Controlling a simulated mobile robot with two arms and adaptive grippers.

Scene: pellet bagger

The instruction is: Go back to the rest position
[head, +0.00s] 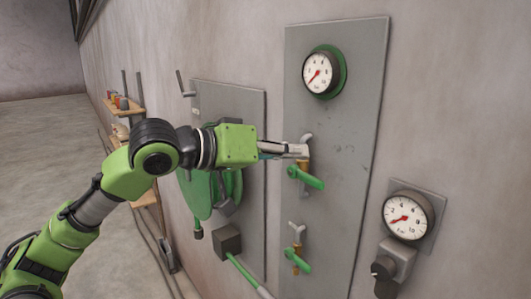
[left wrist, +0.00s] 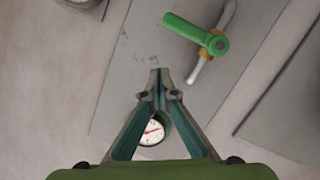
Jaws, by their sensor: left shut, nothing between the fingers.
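My left gripper (head: 298,151) reaches in from the left in the head view, in front of the grey wall panel (head: 345,130). Its fingers are shut with nothing between them; the closed tips also show in the left wrist view (left wrist: 159,78). In the head view the tips overlap the top of the upper valve with its green lever (head: 308,178). In the left wrist view this green lever (left wrist: 190,32) lies apart from the tips, above and to the right. My right gripper is in neither view.
A green-rimmed gauge (head: 320,72) sits high on the panel. A lower green-levered valve (head: 299,260) is below. A second gauge (head: 408,217) and a black knob (head: 384,268) are at the right. A green lever on a grey box (head: 228,240) sticks out below my arm. Open floor (head: 45,120) lies left.

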